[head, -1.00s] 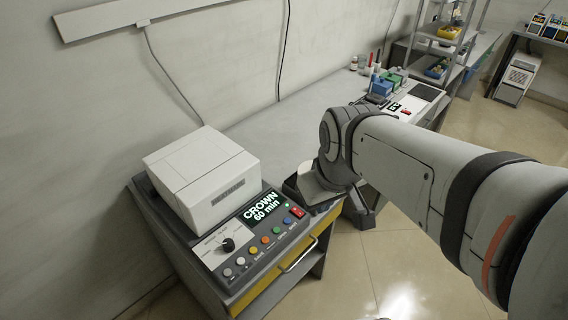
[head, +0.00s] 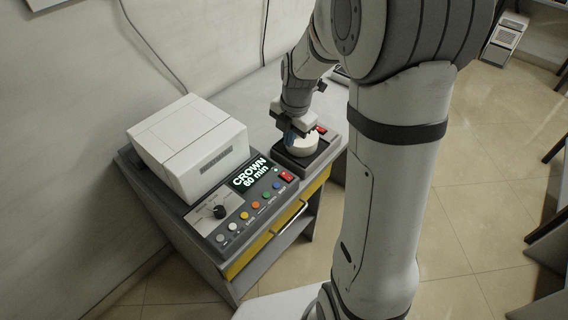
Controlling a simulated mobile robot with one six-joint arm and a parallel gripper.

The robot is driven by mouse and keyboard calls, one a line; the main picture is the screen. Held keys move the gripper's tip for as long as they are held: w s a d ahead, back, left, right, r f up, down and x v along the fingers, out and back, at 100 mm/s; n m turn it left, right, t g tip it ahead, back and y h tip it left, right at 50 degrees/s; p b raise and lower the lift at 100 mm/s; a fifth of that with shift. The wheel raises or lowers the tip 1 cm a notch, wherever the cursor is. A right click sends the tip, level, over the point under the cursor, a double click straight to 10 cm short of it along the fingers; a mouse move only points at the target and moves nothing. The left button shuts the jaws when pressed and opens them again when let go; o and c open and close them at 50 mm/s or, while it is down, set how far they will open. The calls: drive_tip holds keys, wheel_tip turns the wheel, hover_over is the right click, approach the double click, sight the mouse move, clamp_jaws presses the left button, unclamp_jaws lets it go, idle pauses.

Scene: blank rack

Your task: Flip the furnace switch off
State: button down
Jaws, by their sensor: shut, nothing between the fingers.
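The furnace (head: 190,145) is a white box standing on a dark control panel. The panel's lit display (head: 249,177) reads "CROWN 60 min". A red switch (head: 287,176) sits at the panel's right end; whether it is on or off is too small to tell. A small green light (head: 276,169) shows beside it. My gripper (head: 289,140) is shut and empty, pointing down beyond the panel's right end. It is beside or just over a round white object (head: 302,146); I cannot tell whether they touch. It is apart from the red switch on the panel.
The white object sits on a dark base (head: 304,164), with another red switch (head: 320,129) behind it. A black knob (head: 219,211) and several coloured buttons line the panel. A yellow drawer (head: 303,206) with a handle is below.

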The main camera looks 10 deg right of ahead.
sight(283, 174)
idle(0.3)
drive_tip(key=f+p, duration=0.1)
drive_tip(key=f, duration=0.3)
drive_tip(key=w+f+p, duration=0.1)
drive_tip(key=f, duration=0.4)
drive_tip(key=a+f+p, duration=0.1)
drive_tip(key=f, duration=0.4)
drive_tip(key=shift+w, duration=0.2)
